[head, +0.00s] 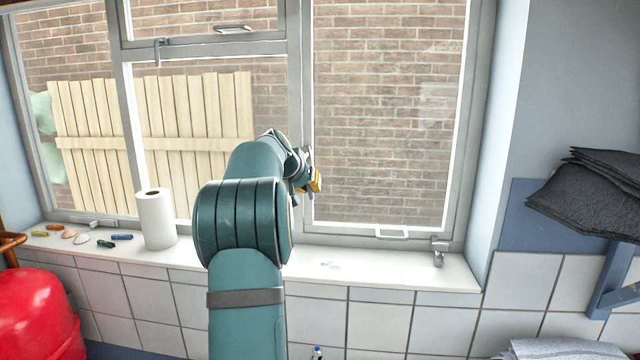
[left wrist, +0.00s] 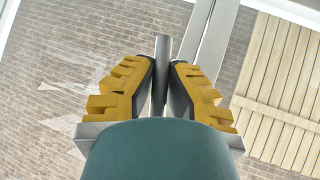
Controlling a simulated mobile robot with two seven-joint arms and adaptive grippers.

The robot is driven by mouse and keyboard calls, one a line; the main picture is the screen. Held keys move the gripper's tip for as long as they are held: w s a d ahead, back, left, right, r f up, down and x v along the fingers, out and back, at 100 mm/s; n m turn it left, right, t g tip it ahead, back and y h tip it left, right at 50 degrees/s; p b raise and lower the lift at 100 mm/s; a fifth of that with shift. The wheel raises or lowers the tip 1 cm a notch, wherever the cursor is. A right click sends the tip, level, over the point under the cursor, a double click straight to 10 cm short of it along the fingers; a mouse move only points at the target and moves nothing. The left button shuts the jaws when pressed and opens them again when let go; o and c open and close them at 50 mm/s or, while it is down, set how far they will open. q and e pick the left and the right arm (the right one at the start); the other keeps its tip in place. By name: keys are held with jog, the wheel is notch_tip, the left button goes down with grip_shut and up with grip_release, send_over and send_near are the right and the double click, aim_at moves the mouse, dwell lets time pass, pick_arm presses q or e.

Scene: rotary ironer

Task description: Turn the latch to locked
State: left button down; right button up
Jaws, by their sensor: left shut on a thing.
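The latch (left wrist: 162,62) is a grey metal bar. In the left wrist view it stands between the yellow-padded fingers of my left gripper (left wrist: 162,78), and its end shows past the fingertips. The gripper is shut on it. My right gripper is not in view.
A paper towel roll (head: 156,220) stands on the white sill (head: 400,268) left of my arm. Shells (head: 75,236) and small coloured items lie further left. A window stay (head: 392,233) and peg (head: 439,250) are at the right. A red tank (head: 35,315) stands lower left.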

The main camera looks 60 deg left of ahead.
pick_arm(q)
jog(key=shift+s+a+f+m+g+y, duration=0.25)
jog(key=shift+s+a+m+g+y, duration=0.2)
jog(key=shift+g, duration=0.25)
jog(key=c, duration=1)
grip_release()
jog(key=shift+a, duration=0.15)
jog(key=shift+s+r, duration=0.1)
jog(key=v, duration=1.2)
